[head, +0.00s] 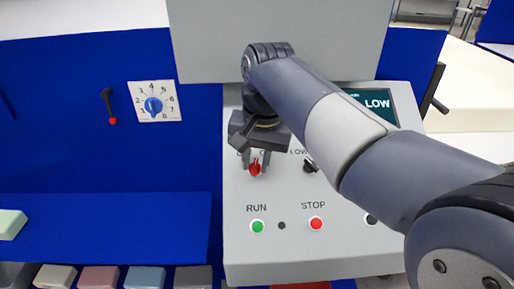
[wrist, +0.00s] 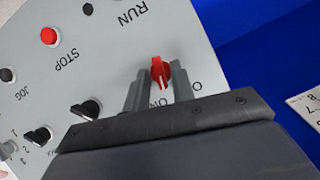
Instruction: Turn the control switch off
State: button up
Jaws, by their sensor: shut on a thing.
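The control switch is a red rotary knob (head: 255,169) on the upper left of the grey control panel (head: 240,215). It also shows in the wrist view (wrist: 160,70), beside partly hidden lettering that includes an "O" and "ON". My gripper (head: 256,163) is over the knob with one finger on each side, shut on it. In the wrist view the fingers (wrist: 158,88) flank the knob, whose outer end shows between their tips. The knob's exact angle against its labels is hard to tell, as the gripper covers part of the lettering.
Below are a green RUN button (head: 257,226) and a red STOP button (head: 316,223). A black selector (head: 310,166) sits right of my gripper. A numbered dial (head: 153,105) and a small red-tipped lever (head: 111,107) are on the blue wall at left.

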jog(key=n+p, duration=0.1)
jog(key=n+h+p, duration=0.1)
jog(key=n, duration=0.1)
jog(key=n+h+p, duration=0.1)
jog(key=n, duration=0.1)
jog(key=shift+a+r+p, duration=0.2)
jog(key=shift+a+p, duration=0.05)
jog(key=shift+p, duration=0.1)
jog(key=n+h+p, duration=0.1)
jog(key=n, duration=0.1)
jog(key=n+h, duration=0.1)
jog(key=n, duration=0.1)
jog(key=shift+a+f+t+p, duration=0.15)
jog(key=shift+t+p, duration=0.25)
jog(key=shift+n, duration=0.3)
jog(key=o, duration=0.7)
jog(key=shift+c, duration=0.2)
jog(key=v, duration=1)
jog(key=shift+s+a+r, duration=0.15)
jog(key=shift+a+r, duration=0.1)
jog(key=shift+f, duration=0.1)
